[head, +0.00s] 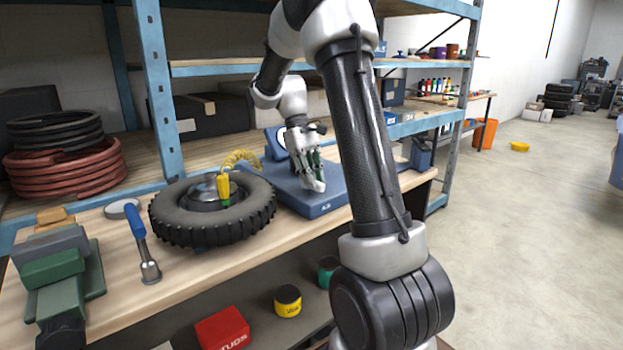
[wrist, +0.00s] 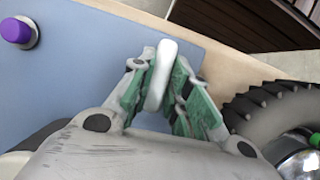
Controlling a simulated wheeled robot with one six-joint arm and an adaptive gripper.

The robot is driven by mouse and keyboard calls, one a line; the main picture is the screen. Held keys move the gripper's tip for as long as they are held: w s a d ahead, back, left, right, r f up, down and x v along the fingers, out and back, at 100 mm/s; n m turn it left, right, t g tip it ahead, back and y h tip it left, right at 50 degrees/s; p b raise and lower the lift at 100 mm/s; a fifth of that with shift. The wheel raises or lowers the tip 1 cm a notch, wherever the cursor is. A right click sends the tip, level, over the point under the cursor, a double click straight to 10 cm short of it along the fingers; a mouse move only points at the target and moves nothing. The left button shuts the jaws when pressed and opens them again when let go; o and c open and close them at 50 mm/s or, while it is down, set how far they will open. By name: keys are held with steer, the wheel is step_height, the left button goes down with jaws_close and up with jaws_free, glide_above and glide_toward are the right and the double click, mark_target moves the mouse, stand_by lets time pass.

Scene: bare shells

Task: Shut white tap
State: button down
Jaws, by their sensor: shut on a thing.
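The white tap (wrist: 165,62) shows in the wrist view as a pale, rounded, elongated handle above a blue base (wrist: 75,75). My gripper (wrist: 160,85) has its green-padded fingers on both sides of the handle and is shut on it. The lower part of the tap is hidden by my fingers. In the head view, my gripper (head: 310,172) points down over the blue base (head: 317,208) on the workbench. There the tap is mostly hidden by my gripper, and I cannot tell its angle.
A black tyre (head: 175,213) lies left of the blue base. A purple knob (wrist: 16,31) stands on the base. Shelf uprights (head: 155,90) rise behind.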

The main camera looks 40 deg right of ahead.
steer(key=shift+m, duration=0.3)
stand_by(0.4)
steer(key=c, duration=1.4)
jaws_free()
steer(key=shift+o, duration=0.2)
steer(key=v, duration=1.2)
steer(key=shift+d, duration=0.2)
